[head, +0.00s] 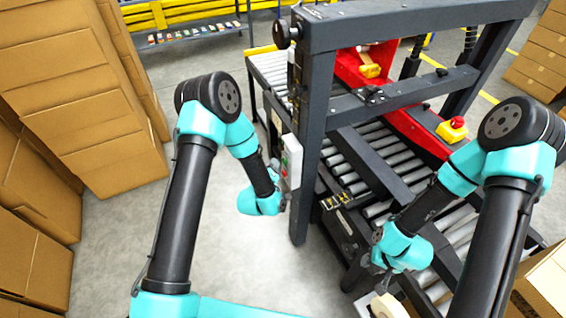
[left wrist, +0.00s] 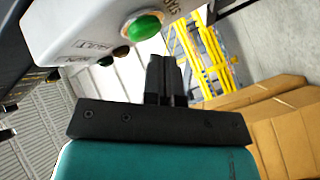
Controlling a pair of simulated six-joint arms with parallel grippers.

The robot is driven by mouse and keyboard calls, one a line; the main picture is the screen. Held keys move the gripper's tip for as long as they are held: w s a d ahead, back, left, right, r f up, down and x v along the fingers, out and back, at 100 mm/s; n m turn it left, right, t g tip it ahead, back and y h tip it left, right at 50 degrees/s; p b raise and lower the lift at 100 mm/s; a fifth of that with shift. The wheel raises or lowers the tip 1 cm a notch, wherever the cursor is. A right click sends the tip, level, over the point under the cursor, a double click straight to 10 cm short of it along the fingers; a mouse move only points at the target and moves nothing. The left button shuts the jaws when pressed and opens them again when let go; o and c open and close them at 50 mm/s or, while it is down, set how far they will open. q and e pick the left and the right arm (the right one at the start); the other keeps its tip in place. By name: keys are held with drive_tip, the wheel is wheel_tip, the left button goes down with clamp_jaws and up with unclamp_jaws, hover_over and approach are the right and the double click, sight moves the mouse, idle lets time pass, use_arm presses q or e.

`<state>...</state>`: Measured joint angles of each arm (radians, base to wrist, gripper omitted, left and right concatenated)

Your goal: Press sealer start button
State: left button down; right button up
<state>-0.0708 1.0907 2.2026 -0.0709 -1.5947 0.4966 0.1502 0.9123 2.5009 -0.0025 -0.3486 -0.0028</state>
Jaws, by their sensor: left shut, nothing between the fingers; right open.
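The sealer's pale control box (head: 292,158) is fixed to the dark front post of the machine. In the left wrist view the box (left wrist: 85,25) fills the upper left, with a round green button (left wrist: 142,25) on its face and smaller dark buttons farther along. My left gripper (left wrist: 166,62) is shut and empty, its fingertips just beyond and below the green button in that picture. I cannot tell whether they touch the box. In the head view the left wrist hangs beside the box, with its fingers mostly hidden. My right gripper (head: 380,278) is open, low by the roller conveyor.
The sealer frame (head: 313,110) stands over the roller conveyor (head: 395,165). A red emergency stop on a yellow housing (head: 452,129) is at the right. Cardboard boxes (head: 85,95) are stacked at the left. The floor (head: 215,240) between is clear.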

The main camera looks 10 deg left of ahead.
use_arm(q)
drive_tip(key=shift+w+d, duration=0.1)
drive_tip(key=shift+d, duration=0.05)
drive_tip(key=shift+w+d, duration=0.15)
drive_tip(key=shift+d, duration=0.05)
idle(0.3)
drive_tip(key=shift+w+d, duration=0.15)
drive_tip(key=shift+d, duration=0.1)
idle(0.7)
drive_tip(key=shift+s+a, duration=0.4)
drive_tip(key=shift+a, duration=0.2)
drive_tip(key=shift+a, duration=0.1)
drive_tip(key=shift+s+a, duration=0.55)
drive_tip(key=shift+a, duration=0.25)
drive_tip(key=shift+s+a, duration=0.6)
drive_tip(key=shift+a, duration=0.2)
drive_tip(key=shift+s+a, duration=0.55)
drive_tip(key=shift+a, duration=0.25)
